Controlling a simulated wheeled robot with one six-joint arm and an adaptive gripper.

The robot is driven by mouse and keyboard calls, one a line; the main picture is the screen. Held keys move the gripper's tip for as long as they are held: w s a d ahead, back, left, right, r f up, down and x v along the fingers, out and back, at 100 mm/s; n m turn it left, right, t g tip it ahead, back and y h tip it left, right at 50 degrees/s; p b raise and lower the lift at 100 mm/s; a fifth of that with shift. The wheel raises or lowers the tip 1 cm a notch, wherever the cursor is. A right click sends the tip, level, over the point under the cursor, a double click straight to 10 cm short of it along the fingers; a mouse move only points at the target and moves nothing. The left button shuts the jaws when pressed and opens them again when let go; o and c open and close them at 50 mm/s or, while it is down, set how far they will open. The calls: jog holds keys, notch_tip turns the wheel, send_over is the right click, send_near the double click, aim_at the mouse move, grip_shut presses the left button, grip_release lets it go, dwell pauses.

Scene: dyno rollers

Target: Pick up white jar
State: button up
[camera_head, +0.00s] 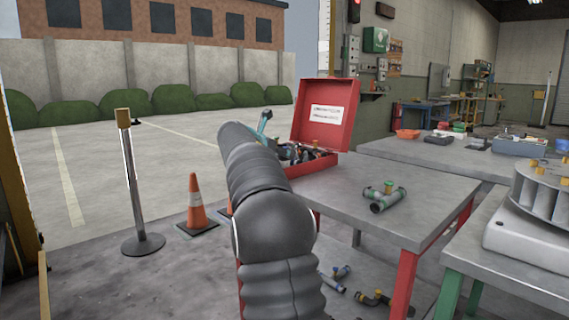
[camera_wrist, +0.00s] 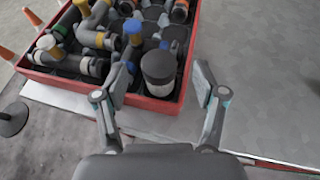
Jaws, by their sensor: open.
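A jar with a dark grey lid and a whitish body (camera_wrist: 158,80) stands upright in the front right part of an open red case in the wrist view. My gripper (camera_wrist: 160,92) is open, its two fingers spread on either side of the jar in the picture. I cannot tell how far the fingertips are from it. In the camera_head view my arm reaches to the red case (camera_head: 325,115). A teal part of my gripper (camera_head: 265,121) shows there; the jar cannot be made out.
The case also holds several pipe fittings (camera_wrist: 95,40) with coloured caps. It stands near the edge of a grey table (camera_head: 345,205), whose right part is mostly clear apart from a green-ended fitting (camera_head: 385,198). A cone (camera_head: 195,205) and a post (camera_head: 130,180) stand left.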

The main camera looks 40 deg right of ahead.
jog(key=shift+x, duration=1.5)
jog(key=c, duration=1.3)
jog(key=shift+o, duration=0.2)
